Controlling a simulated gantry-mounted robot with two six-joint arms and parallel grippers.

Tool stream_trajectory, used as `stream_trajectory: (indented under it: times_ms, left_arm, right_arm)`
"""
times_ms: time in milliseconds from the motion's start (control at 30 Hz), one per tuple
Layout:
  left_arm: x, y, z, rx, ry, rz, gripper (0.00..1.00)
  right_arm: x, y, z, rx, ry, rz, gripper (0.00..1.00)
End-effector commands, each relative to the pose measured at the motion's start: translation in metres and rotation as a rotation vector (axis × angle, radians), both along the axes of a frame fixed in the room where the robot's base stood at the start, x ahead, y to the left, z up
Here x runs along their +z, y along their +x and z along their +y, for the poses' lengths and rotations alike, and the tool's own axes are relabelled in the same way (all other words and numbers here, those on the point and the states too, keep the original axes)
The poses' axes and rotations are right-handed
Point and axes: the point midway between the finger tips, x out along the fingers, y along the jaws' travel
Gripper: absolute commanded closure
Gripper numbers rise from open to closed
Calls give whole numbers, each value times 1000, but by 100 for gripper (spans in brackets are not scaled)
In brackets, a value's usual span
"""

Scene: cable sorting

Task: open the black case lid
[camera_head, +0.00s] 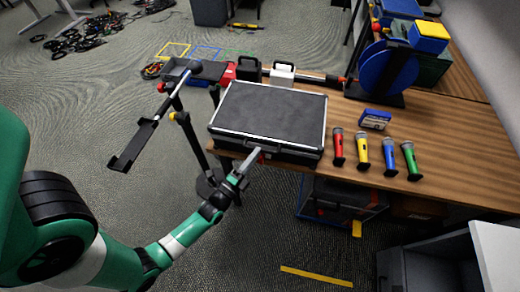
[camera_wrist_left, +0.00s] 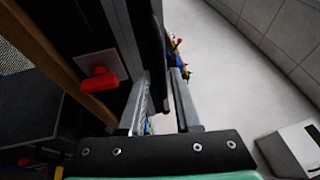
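The black case (camera_head: 268,112) with silver edges lies on the wooden table, its lid closed flat. A red latch (camera_head: 262,156) shows on its front side; a red latch also shows in the left wrist view (camera_wrist_left: 100,80), left of the fingers. My left gripper (camera_head: 253,154) is at the case's front edge, close to this latch. In the left wrist view its two fingers (camera_wrist_left: 162,90) stand apart, with a dark and silver edge of the case beside and partly between them. I cannot tell whether they touch it. My right gripper is not in view.
Small black (camera_head: 248,69) and white (camera_head: 282,73) cases stand behind the case. A blue reel (camera_head: 386,70) is at the back right.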

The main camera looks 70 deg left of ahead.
Motion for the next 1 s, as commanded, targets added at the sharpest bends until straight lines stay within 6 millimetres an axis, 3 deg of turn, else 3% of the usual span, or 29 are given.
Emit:
stream_trajectory:
  times_ms: [200,467,500,667,1000]
  left_arm:
    - [4,24,15,0,0,0,68]
    - [5,26,17,0,-1,1,68]
    - [5,26,17,0,-1,1,70]
    - [5,26,17,0,-1,1,98]
    - [5,26,16,0,-1,1,100]
  right_arm:
    - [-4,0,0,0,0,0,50]
    - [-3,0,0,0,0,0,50]
    - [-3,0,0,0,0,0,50]
    - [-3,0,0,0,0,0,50]
    - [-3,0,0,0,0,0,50]
